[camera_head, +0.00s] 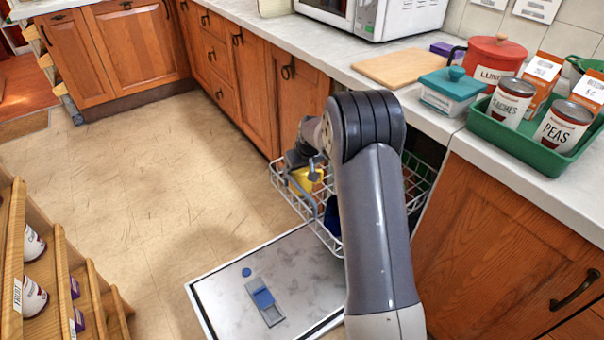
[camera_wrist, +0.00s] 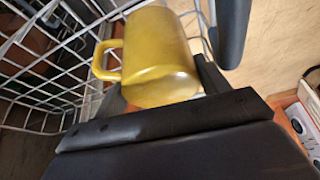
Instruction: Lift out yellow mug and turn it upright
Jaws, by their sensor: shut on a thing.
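The yellow mug (camera_head: 305,181) is at the far left corner of the white wire rack (camera_head: 325,237) in the open dishwasher. In the wrist view the mug (camera_wrist: 160,55) fills the space in front of my gripper, its handle to the left and its smooth closed base towards me, so it looks upside down. My gripper (camera_head: 313,170) is shut on the mug. A dark finger shows at the mug's right; the other finger is mostly hidden. Rack wires show behind and left of the mug. I cannot tell whether it touches the rack.
The dishwasher door (camera_head: 290,280) lies open and flat. A blue item (camera_head: 333,214) sits in the rack, partly behind my arm. The counter holds a cutting board (camera_head: 392,68), a teal-lidded container (camera_head: 450,90), a red pot (camera_head: 494,60) and a green tray (camera_head: 520,143) of cans.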

